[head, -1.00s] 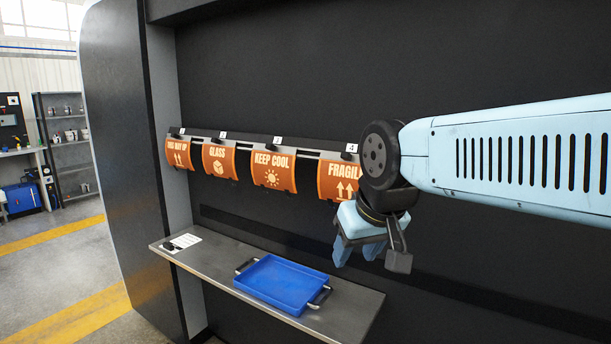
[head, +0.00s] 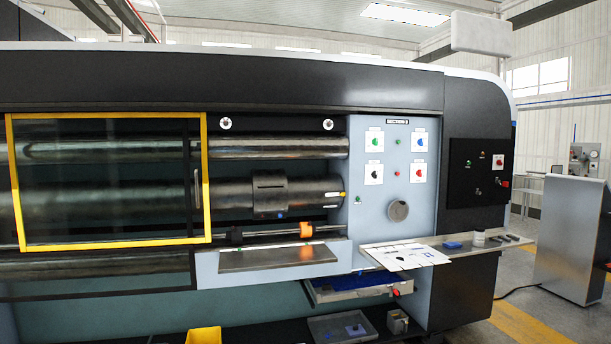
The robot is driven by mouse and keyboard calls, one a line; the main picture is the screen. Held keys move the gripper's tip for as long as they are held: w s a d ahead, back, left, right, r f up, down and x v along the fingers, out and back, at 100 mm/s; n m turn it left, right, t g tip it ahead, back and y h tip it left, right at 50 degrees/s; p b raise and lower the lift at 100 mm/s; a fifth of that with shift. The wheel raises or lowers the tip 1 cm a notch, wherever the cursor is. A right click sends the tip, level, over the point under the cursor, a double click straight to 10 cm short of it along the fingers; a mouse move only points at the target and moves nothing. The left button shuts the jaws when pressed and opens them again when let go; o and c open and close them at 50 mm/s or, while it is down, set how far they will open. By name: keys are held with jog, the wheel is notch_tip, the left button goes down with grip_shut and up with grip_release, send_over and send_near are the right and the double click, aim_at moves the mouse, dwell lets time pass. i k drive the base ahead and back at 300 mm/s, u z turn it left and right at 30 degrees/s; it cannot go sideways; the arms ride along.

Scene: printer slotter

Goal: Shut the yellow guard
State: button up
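The yellow guard (head: 205,150) is a clear panel in a yellow frame on the left of the machine front. A vertical handle (head: 197,188) is on its right side. The guard stands to the left, covering the left part of the rollers. To its right, the bay is uncovered, showing an upper roller (head: 270,146), a dark cylinder with a clamp-like block (head: 270,195), and a thin shaft with an orange piece (head: 306,230). My gripper is not in view.
A control panel (head: 395,235) with buttons and a round knob borders the bay on the right. A shelf (head: 470,247) with papers juts out below it. An open drawer (head: 350,290) and a yellow bin (head: 204,336) are lower down. A grey cabinet (head: 570,240) stands at far right.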

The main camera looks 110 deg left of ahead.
aim_at(9, 116)
jog(key=z, duration=0.7)
jog(key=i, duration=0.15)
jog(key=u, duration=3.4)
jog(key=i, duration=0.2)
jog(key=u, duration=1.8)
jog(key=k, duration=0.55)
jog(key=u, duration=0.15)
jog(key=i, duration=0.55)
jog(key=z, duration=0.1)
